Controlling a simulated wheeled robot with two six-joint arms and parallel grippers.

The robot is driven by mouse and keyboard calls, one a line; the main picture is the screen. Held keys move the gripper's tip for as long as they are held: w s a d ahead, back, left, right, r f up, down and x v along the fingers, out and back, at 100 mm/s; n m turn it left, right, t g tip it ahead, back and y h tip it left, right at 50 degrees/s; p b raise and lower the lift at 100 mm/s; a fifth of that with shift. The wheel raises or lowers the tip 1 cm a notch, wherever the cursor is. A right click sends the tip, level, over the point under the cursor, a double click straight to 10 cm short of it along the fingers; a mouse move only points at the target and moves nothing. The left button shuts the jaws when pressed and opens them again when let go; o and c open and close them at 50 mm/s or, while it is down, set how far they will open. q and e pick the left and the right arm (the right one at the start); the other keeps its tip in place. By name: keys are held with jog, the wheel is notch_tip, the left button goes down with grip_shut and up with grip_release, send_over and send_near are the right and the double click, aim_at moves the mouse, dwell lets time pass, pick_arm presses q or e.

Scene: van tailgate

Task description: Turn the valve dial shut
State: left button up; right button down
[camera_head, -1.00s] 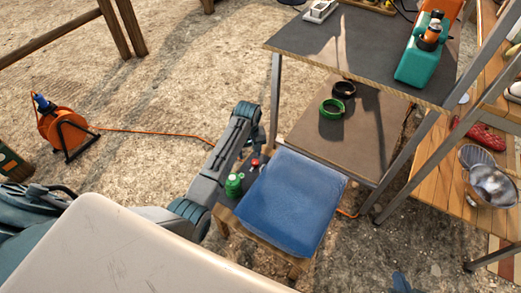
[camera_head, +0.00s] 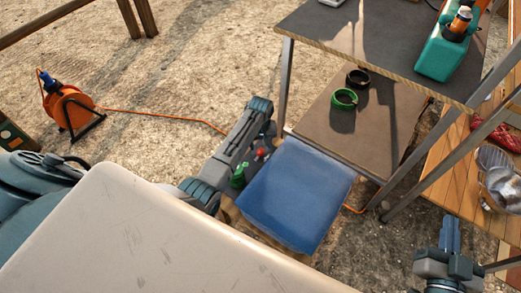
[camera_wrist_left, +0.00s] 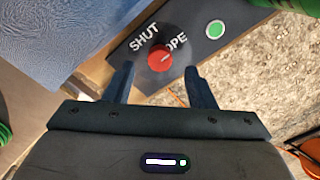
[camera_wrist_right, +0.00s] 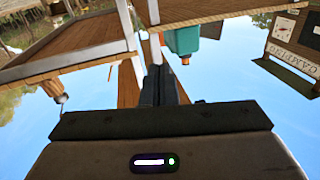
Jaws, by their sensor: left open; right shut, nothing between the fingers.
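The red valve dial (camera_wrist_left: 159,58) sits on a dark panel (camera_wrist_left: 190,50) lettered SHUT on the left and OPE on the right, the rest of that word being cut off. A pale mark on the dial points up and right, towards OPE. The dial also shows small in the head view (camera_head: 261,154), beside the blue cushion. My left gripper (camera_wrist_left: 159,76) is open, its fingers apart either side of the dial's near edge; I cannot tell whether they touch it. My right gripper (camera_wrist_right: 165,84) is shut and empty, well right of the dial in the head view (camera_head: 450,234).
A blue cushion (camera_head: 295,195) lies right against the panel. A green round button or light (camera_wrist_left: 215,29) is beside the dial. A metal-legged shelf (camera_head: 345,130) stands behind and right. An orange cable reel (camera_head: 70,108) sits on open gravel at left.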

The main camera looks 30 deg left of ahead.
aim_at(260, 151)
pick_arm(q)
notch_tip(260, 151, down, 4)
jog(key=shift+r+b, duration=0.25)
jog(key=shift+b, duration=0.2)
pick_arm(e)
notch_tip(260, 151, up, 7)
jog(key=t, duration=0.4)
jog(key=shift+w+d+f, duration=0.15)
jog(key=shift+f, duration=0.05)
pick_arm(q)
jog(key=c, duration=1)
